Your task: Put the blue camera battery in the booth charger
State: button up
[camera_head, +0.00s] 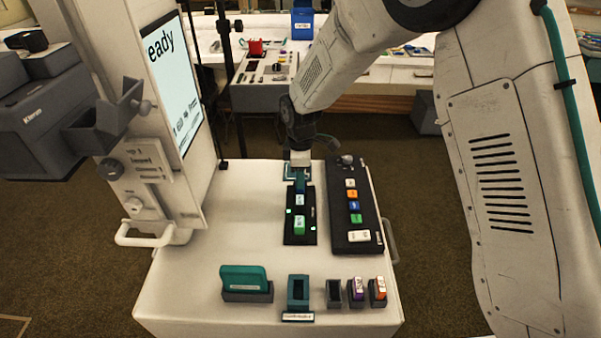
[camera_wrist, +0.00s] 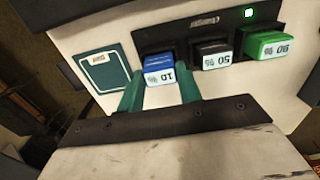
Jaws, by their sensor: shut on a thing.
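The blue camera battery (camera_wrist: 159,70), with a "10" label, is between the teal fingers of my gripper (camera_wrist: 161,92) in the wrist view. My gripper is shut on it. The battery is at the left end of the black booth charger (camera_wrist: 178,32), in line with its other batteries; whether it is fully seated I cannot tell. In the head view my gripper (camera_head: 301,181) points down at the far end of the charger (camera_head: 290,238), and the fingers mostly hide the blue battery. A black battery (camera_wrist: 213,53) and a green battery (camera_wrist: 268,46) sit in the charger.
A black panel (camera_head: 367,228) with coloured buttons stands close right of the charger. Along the front edge are a teal item in a holder (camera_head: 244,280), a teal cradle (camera_head: 298,290), an empty black holder (camera_head: 333,294), and purple and orange items (camera_head: 379,288). The cart top left of the charger is clear.

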jog(key=shift+f, duration=0.2)
dwell(0.3)
jog(key=shift+f, duration=0.35)
jog(key=o, duration=1.1)
jog(key=shift+r, duration=0.15)
jog(key=shift+r, duration=3.4)
